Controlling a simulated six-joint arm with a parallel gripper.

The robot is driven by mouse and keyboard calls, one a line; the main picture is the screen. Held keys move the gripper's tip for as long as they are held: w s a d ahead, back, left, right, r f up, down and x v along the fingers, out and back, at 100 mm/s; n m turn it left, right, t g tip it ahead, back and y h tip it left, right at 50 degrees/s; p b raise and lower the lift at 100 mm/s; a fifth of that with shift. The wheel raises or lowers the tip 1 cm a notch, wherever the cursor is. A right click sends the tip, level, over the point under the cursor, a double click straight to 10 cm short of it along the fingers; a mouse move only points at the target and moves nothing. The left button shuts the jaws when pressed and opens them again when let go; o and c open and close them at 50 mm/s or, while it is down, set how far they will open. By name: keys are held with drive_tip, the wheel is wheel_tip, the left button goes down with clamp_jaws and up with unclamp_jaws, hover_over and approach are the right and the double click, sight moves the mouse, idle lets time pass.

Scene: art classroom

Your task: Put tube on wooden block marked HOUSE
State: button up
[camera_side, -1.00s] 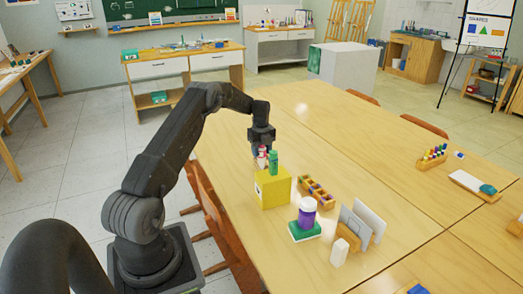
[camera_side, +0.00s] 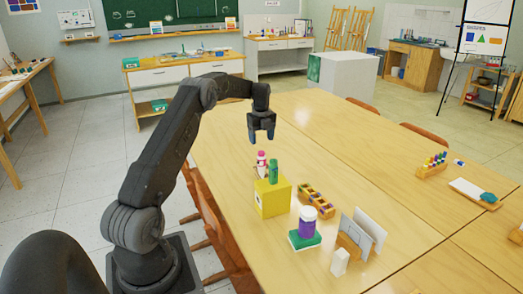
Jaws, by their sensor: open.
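A yellow block (camera_side: 272,197) stands on the near table. A green tube (camera_side: 272,172) stands upright on its top. A pink-and-white tube (camera_side: 261,163) stands upright just behind or at the back edge of the yellow block; I cannot tell what its base rests on. No HOUSE marking is legible; the yellow block's left face carries a small mark I cannot read. My gripper (camera_side: 261,137) is open and empty, pointing down above the pink-and-white tube, apart from it.
A divided wooden tray (camera_side: 317,203) with coloured items lies right of the yellow block. A purple jar with a white lid (camera_side: 307,222) stands on a green-and-white sponge-like block (camera_side: 304,240). Upright panels (camera_side: 362,234) stand further right. The table beyond my gripper is clear.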

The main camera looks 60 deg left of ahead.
wheel_tip(320, 180, up, 3)
drive_tip(key=shift+d+f, duration=0.1)
drive_tip(key=s+d+r+n+t, duration=0.1)
drive_tip(key=d+r+n, duration=0.2)
drive_tip(key=d+r, duration=0.35)
drive_tip(key=s+d+r+n+t+y, duration=0.15)
drive_tip(key=d+r, duration=0.25)
drive_tip(key=d, duration=0.6)
drive_tip(key=s+d+r+n+h, duration=0.1)
drive_tip(key=s+d+r+n, duration=0.1)
drive_tip(key=d+r+n, duration=0.35)
drive_tip(key=s+d+f+n+t, duration=0.3)
drive_tip(key=s+d+n, duration=0.5)
drive_tip(key=s+d, duration=1.2)
drive_tip(key=shift+s, duration=0.2)
drive_tip(key=shift+o, duration=0.4)
drive_tip(key=shift+r, duration=0.1)
